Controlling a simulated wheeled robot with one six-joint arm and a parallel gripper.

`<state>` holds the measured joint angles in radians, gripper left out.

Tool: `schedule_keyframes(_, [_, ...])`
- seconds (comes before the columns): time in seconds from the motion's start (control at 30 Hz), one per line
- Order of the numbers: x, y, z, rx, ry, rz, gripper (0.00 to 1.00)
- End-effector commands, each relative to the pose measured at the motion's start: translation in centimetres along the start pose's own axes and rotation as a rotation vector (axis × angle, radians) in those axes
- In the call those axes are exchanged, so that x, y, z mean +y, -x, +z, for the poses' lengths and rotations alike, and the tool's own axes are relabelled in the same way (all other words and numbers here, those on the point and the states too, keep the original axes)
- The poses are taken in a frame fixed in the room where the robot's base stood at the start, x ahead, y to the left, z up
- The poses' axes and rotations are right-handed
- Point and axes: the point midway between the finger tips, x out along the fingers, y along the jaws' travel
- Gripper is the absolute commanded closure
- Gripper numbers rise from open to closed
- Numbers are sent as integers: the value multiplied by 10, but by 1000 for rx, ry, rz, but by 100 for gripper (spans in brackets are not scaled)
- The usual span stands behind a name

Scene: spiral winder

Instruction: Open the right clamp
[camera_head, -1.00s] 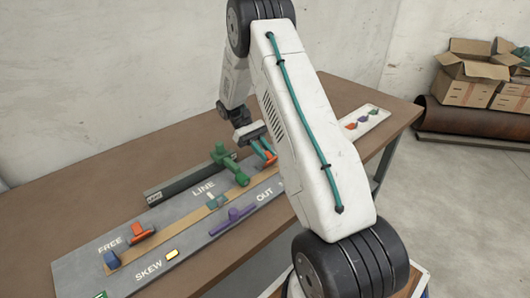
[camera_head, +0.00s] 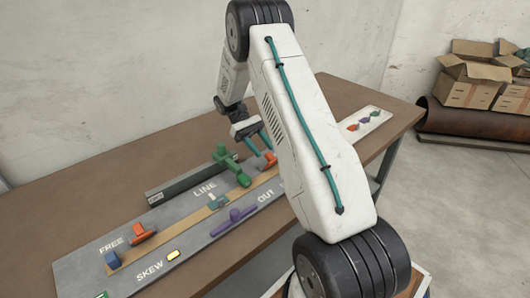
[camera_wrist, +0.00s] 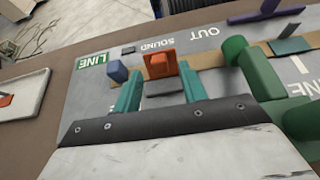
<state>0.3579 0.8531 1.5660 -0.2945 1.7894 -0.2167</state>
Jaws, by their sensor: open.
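The right clamp, an orange block-like piece (camera_head: 269,159), sits at the right part of the grey board (camera_head: 75,271), partly behind my arm. In the wrist view the orange clamp (camera_wrist: 160,66) stands upright at the end of the tan strip, just beyond and between my fingertips. My gripper (camera_wrist: 160,84) is open, with one teal finger on each side of the clamp's near side. Nothing is held; I cannot tell whether a finger touches the clamp. In the head view my gripper (camera_head: 263,149) is low over the board. Another orange clamp (camera_head: 142,234) is near FREE.
A blue block (camera_wrist: 118,71) stands close left of the right clamp. A large green handle (camera_wrist: 250,65) is close to the right finger. A purple bar (camera_head: 233,220) lies near OUT. A white tray (camera_head: 377,113) holds small coloured pieces.

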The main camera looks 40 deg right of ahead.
Motion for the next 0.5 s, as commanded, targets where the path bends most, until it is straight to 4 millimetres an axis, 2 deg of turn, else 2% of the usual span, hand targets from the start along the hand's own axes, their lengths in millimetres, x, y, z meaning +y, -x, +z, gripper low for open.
schedule_keyframes(0.1, [0, 22, -1, 2, 0, 1, 58])
schedule_keyframes(0.23, [0, 40, -1, 2, 0, 1, 58])
schedule_keyframes(0.5, [0, 51, 0, 0, 1, 1, 58])
